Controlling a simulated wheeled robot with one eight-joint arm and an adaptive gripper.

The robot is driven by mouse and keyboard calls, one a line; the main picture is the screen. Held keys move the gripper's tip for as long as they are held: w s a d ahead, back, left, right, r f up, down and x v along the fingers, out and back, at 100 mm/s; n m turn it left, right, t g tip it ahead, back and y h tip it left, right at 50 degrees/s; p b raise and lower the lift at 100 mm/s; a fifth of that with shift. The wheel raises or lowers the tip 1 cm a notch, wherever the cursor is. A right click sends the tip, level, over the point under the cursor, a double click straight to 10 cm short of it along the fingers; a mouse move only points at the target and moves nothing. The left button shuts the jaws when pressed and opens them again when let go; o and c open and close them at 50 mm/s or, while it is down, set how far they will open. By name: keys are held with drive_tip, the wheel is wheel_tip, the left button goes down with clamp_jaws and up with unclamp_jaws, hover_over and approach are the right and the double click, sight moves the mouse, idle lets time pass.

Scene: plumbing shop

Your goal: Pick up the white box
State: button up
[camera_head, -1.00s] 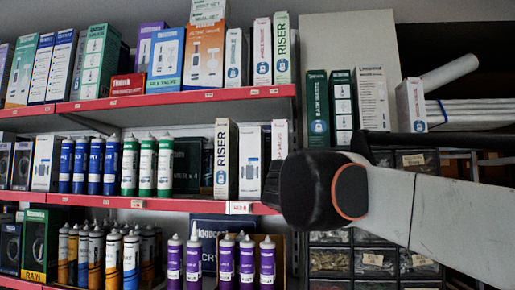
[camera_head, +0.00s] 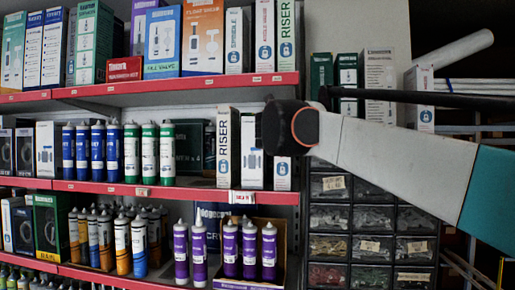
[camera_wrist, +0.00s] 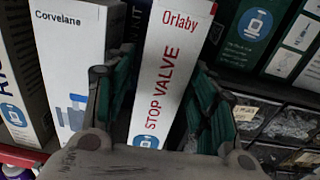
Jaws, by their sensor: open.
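Several white boxes stand upright on the middle shelf, so I cannot tell for sure which one is meant. The narrow white "Orlaby STOP VALVE" box (camera_wrist: 172,70) with red lettering is between my open fingers in the wrist view. It shows in the head view (camera_head: 282,175), partly hidden by my arm. The white "Corvelane" box (camera_wrist: 75,70) stands left of it, partly behind my left finger; it also shows in the head view (camera_head: 252,165). My gripper (camera_wrist: 158,105) is open. I cannot tell whether either finger touches the Orlaby box.
A "RISER" box (camera_head: 228,148) stands left of the Corvelane box. The red-edged upper shelf (camera_head: 180,85) is above. Purple tubes (camera_head: 249,250) stand below. Dark drawer bins (camera_head: 330,217) and green boxes (camera_wrist: 252,30) are at the right.

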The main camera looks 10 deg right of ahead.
drive_tip(key=x, duration=0.1)
drive_tip(key=p+x, duration=0.1)
drive_tip(key=x, duration=0.1)
drive_tip(key=f+p+x, duration=0.1)
drive_tip(key=x, duration=0.1)
drive_tip(key=shift+w+d, duration=0.15)
drive_tip(key=shift+d, duration=0.15)
drive_tip(key=shift+c, duration=0.6)
drive_tip(key=c, duration=0.9)
